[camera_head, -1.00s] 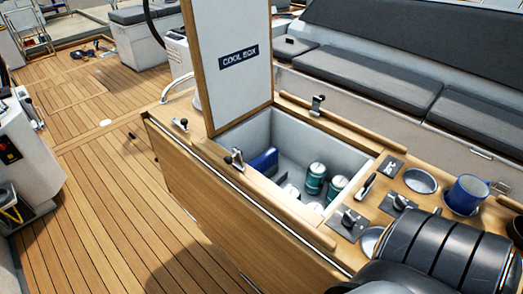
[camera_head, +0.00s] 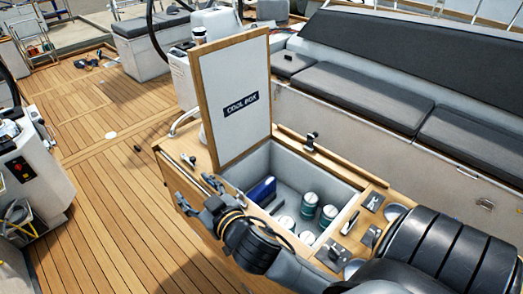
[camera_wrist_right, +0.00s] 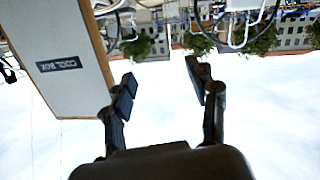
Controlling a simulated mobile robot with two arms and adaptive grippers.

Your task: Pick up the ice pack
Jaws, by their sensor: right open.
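A blue block (camera_head: 262,190), likely the ice pack, leans against the left wall inside the open cool box (camera_head: 335,183). Several teal cans with pale lids (camera_head: 310,203) stand beside it. My right gripper (camera_head: 203,195) is open and empty, just left of the cool box and outside its near rim. In the right wrist view its two fingers (camera_wrist_right: 163,85) are spread, with nothing between them. The ice pack does not show in that view. My left gripper is not in view.
The raised cool box lid (camera_head: 236,95) stands upright behind the gripper and also shows in the right wrist view (camera_wrist_right: 55,50). Latches and cup holders line the box's right side. Cushioned benches (camera_head: 365,88) lie beyond; the wooden deck (camera_head: 110,190) at left is open.

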